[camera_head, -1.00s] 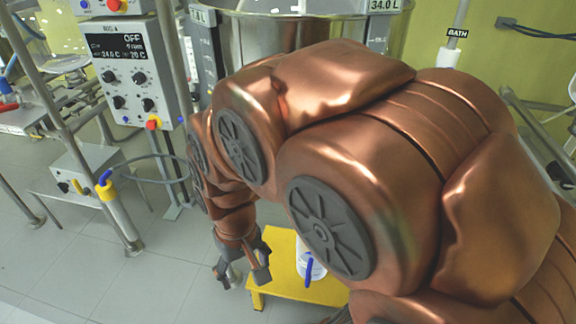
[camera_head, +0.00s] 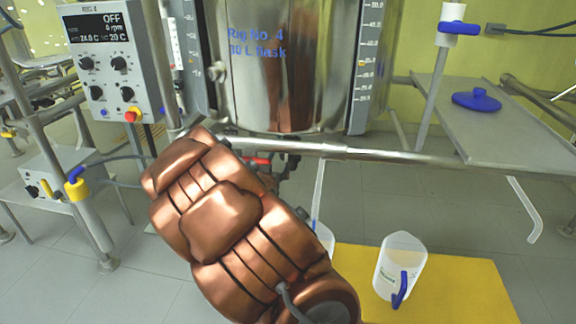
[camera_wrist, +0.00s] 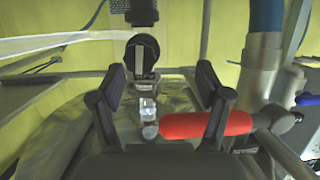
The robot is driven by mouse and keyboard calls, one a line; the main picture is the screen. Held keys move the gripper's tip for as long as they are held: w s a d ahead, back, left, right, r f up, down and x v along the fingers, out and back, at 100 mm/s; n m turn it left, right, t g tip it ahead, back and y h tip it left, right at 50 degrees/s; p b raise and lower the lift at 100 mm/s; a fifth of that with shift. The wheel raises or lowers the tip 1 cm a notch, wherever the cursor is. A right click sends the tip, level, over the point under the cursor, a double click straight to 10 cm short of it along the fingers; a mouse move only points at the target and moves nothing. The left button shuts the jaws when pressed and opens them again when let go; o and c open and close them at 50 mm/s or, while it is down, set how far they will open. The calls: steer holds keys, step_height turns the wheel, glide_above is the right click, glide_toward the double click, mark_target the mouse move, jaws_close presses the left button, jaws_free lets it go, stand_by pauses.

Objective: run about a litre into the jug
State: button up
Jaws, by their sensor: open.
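In the head view a translucent jug (camera_head: 394,272) with a blue handle stands upright on a yellow platform (camera_head: 465,287). It looks empty. Above and left, the steel flask marked Rig No. 4, 30 L (camera_head: 285,85) has a red valve handle (camera_head: 257,160) beneath it, partly behind my arm. In the wrist view my gripper (camera_wrist: 163,88) is open, its fingers spread. The red handle (camera_wrist: 190,125) lies crosswise, its free end between the fingers and the right finger overlapping it. I cannot tell whether they touch. My gripper is hidden in the head view.
A pale vessel (camera_head: 324,238) beside the jug is mostly behind my arm, below a thin clear tube (camera_head: 317,190). A steel rail (camera_head: 380,154) crosses below the flask. The control box (camera_head: 113,65) reads OFF. A blue lid (camera_head: 476,101) lies on the right shelf.

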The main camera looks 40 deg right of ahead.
mark_target(286, 157)
steer(key=d, duration=0.1)
steer(key=d+h+b, duration=0.2)
steer(key=d, duration=0.1)
steer(key=shift+f+t, duration=0.35)
steer(key=shift+t, duration=0.05)
steer(key=shift+d+r+t+h+b, duration=0.3)
steer(key=shift+d+h+b, duration=0.05)
steer(key=shift+d+h, duration=0.25)
steer(key=shift+b+x, duration=1.3)
steer(key=shift+x, duration=2.4)
steer(key=c, duration=1.2)
